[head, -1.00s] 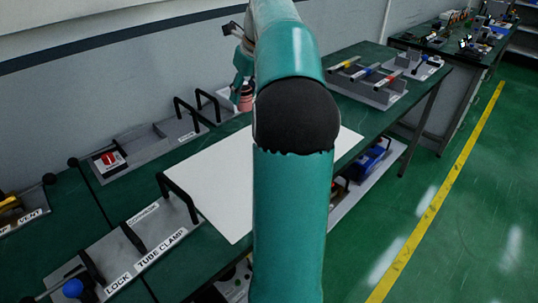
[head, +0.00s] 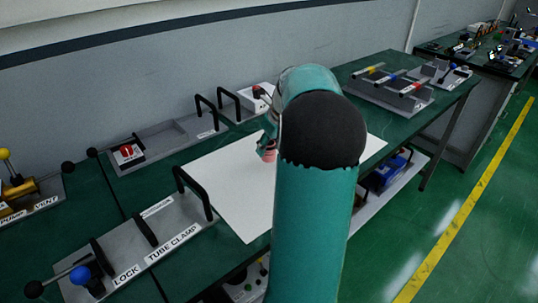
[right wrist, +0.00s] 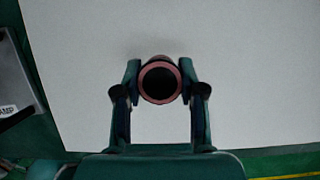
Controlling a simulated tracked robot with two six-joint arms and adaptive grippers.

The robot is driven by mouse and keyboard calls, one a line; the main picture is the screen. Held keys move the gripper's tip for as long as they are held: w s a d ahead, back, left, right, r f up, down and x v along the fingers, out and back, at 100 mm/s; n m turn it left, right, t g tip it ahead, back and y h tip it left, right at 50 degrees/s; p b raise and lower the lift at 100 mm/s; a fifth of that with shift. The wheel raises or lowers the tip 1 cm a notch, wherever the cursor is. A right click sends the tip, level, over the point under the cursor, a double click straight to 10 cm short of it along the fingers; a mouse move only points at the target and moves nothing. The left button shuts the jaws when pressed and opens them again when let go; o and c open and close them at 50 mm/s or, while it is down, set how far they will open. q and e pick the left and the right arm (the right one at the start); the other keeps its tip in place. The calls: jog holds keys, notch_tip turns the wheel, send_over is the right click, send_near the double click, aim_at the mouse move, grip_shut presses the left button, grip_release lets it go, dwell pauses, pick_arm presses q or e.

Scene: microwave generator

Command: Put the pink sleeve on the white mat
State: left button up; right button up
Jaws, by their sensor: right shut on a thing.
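The pink sleeve (head: 269,155) shows in the head view over the white mat (head: 236,190), partly hidden by my right arm. My right gripper (head: 267,147) is shut on it. In the right wrist view I look down at the sleeve's round pink rim (right wrist: 160,102) with a dark hollow inside, between the two fingers of my right gripper (right wrist: 160,82). The white mat (right wrist: 240,80) fills most of the background there. The sleeve looks upright. I cannot tell whether its bottom touches the mat. My left gripper is not in view.
The tube clamp fixture (head: 165,235) with black handles stands left of the mat. A grey tray (head: 170,145) with black handles lies behind it. A rack with coloured handles (head: 390,88) stands at the right. The mat around the sleeve is bare.

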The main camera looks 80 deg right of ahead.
aim_at(269, 154)
jog(key=shift+f, duration=1.6)
jog(key=shift+f, duration=0.15)
jog(key=o, duration=1.2)
jog(key=p+v, duration=0.1)
jog(key=v, duration=1.1)
jog(key=shift+d, duration=0.1)
